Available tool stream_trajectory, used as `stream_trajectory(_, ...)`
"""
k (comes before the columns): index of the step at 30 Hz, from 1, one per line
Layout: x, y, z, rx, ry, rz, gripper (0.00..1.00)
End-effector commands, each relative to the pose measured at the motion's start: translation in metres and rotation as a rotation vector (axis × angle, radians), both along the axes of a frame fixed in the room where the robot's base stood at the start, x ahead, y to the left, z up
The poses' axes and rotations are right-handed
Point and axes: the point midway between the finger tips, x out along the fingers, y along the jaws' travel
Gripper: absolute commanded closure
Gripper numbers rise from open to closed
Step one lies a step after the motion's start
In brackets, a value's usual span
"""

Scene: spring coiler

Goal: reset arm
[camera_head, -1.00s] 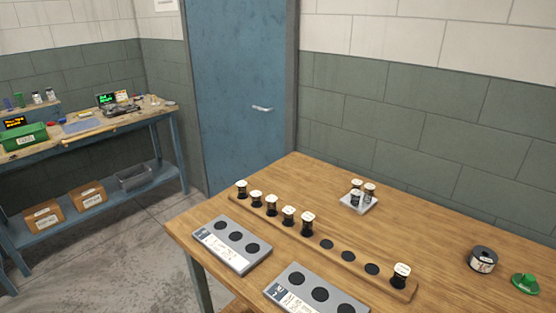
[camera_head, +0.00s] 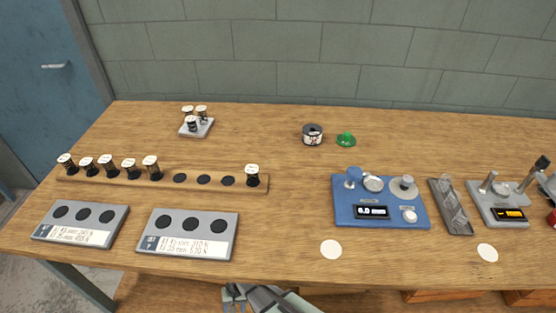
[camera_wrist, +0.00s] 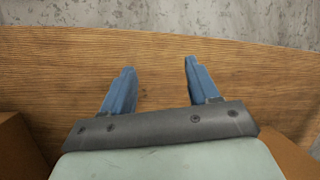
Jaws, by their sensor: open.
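My gripper (camera_wrist: 158,80) is open and empty in the wrist view. Its two blue fingers stand apart over a bare wooden surface, with grey floor beyond the edge. In the head view part of my gripper (camera_head: 234,294) shows at the bottom middle, below the front edge of the wooden table (camera_head: 290,215). It is apart from everything on the table top.
A wooden rack (camera_head: 215,185) with several spools, two grey trays (camera_head: 110,232) and a small white tray (camera_head: 206,133) stand at the left. A blue device (camera_head: 345,211), a grey tray (camera_head: 449,208) and a grey device (camera_head: 490,213) stand at the right. The table's centre is mostly clear.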

Motion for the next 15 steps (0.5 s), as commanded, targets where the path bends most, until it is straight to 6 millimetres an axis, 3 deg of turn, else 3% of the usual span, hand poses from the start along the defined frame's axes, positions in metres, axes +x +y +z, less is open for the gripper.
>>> stream_trajectory(1,-0.001,-0.021,0.002,-0.017,0.012,-0.008,0.4)
stream_trajectory(3,-0.002,-0.044,0.003,-0.037,0.027,-0.013,0.4)
stream_trajectory(15,-0.013,-0.161,0.02,-0.11,0.085,-0.069,0.4)
